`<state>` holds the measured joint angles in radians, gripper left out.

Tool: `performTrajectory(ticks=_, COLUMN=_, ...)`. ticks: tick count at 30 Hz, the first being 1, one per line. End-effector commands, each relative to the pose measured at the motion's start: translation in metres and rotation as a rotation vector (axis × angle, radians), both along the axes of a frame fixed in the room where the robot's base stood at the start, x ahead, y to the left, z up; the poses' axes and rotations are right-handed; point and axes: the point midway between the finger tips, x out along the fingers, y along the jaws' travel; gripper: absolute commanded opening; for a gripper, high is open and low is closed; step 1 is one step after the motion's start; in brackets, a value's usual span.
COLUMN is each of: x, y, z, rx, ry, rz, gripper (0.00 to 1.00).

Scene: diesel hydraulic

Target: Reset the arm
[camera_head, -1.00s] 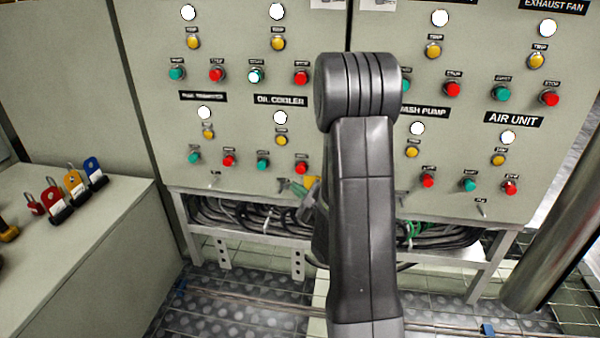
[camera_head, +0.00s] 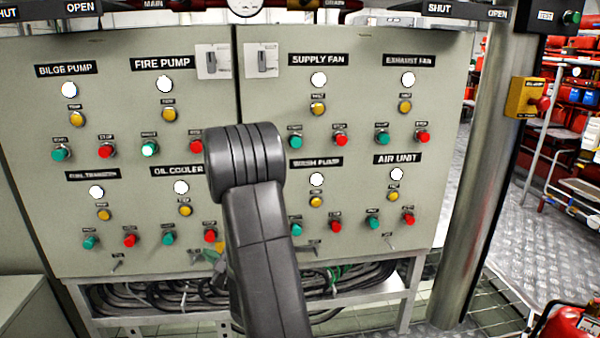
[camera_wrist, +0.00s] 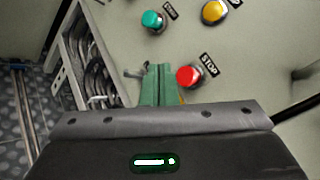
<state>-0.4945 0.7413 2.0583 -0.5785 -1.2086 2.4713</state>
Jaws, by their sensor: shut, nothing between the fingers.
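My arm (camera_head: 262,240) stands in front of the grey control panel (camera_head: 110,215) in the head view, leaning to the left toward its top. My gripper (camera_wrist: 158,85) shows in the wrist view with its green fingers shut together and nothing between them. The fingertips are close to the panel face, beside a red stop button (camera_wrist: 189,77); I cannot tell whether they touch it. A green start button (camera_wrist: 152,20) and a yellow button (camera_wrist: 215,11) lie beyond. In the head view my gripper is mostly hidden behind my arm.
The panel carries several labelled rows of lamps and buttons, and the fire pump's green button (camera_head: 150,149) is lit. Cables (camera_head: 160,298) hang under it. Open floor (camera_head: 535,262) lies further right.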

Motion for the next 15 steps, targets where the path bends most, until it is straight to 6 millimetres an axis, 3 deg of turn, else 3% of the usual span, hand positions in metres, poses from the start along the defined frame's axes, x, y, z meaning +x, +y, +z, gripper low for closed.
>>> performTrajectory(ticks=2, x=0.012, y=0.003, z=0.001, rx=0.001, ry=0.000, rz=-0.001, gripper=0.00)
performTrajectory(ticks=6, x=0.007, y=0.002, z=-0.005, rx=0.001, ry=-0.001, rz=0.002, gripper=0.00)
performTrajectory(ticks=15, x=-0.043, y=-0.009, z=-0.001, rx=0.000, ry=0.001, rz=0.003, gripper=0.00)
